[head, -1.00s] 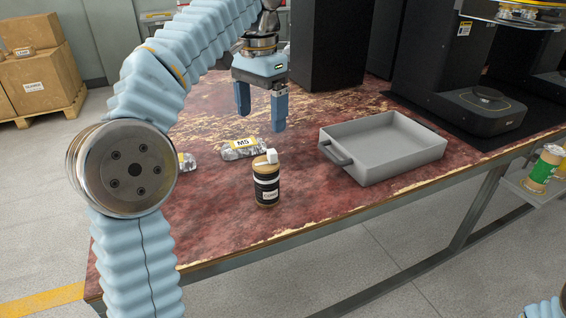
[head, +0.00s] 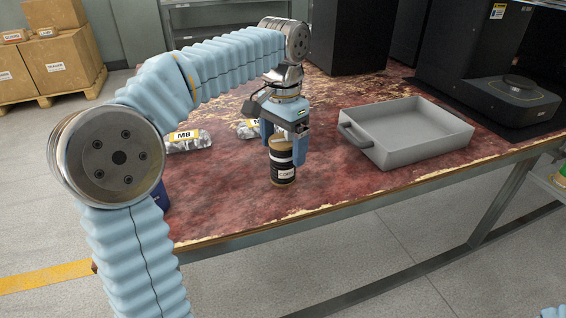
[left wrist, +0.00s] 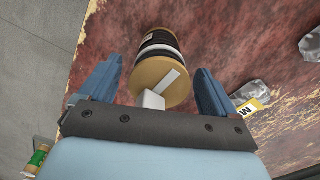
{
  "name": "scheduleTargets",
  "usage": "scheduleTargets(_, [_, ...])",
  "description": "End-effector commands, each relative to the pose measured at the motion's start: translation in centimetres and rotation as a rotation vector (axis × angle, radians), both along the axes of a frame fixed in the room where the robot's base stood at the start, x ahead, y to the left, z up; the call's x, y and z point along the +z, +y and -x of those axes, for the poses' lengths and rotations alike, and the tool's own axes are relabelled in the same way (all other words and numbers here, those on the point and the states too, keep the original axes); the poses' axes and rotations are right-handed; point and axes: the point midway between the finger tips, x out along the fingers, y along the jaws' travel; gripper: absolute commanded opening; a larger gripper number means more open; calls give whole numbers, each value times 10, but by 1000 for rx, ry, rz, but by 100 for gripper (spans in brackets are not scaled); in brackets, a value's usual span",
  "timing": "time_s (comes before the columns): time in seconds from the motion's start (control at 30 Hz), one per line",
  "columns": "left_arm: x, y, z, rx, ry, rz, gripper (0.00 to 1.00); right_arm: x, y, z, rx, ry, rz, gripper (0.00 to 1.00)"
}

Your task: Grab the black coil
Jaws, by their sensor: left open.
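The black coil (head: 282,168) is a spool with tan end flanges, dark windings and a white label, standing upright on the red worn table. My left gripper (head: 283,145) is directly above it, pointing down, with its fingers around the spool's top part. In the left wrist view the coil (left wrist: 158,65) lies between and just beyond the two blue fingers of the gripper (left wrist: 155,95), which are apart, with gaps on both sides. A white tab shows on the spool's top flange. My right gripper is not in view.
A grey handled tray (head: 410,145) stands to the right of the coil. A bag labelled M8 (head: 188,140) lies to the left, and another bag (head: 248,128) is partly behind my gripper. Black machines (head: 510,100) stand at the back right.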

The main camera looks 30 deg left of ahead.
Motion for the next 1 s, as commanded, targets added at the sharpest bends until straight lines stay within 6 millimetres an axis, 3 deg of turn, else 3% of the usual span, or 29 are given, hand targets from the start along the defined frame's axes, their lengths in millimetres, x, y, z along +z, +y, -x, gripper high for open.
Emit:
scheduleTargets(0.23, [-1, 0, 0, 0, 0, 0, 88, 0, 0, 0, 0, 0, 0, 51])
scheduleTargets(0.63, [-1, 0, 0, 0, 0, 0, 26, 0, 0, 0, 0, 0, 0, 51])
scheduleTargets(1.0, [7, 0, 0, -1, -1, 0, 26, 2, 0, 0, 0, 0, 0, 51])
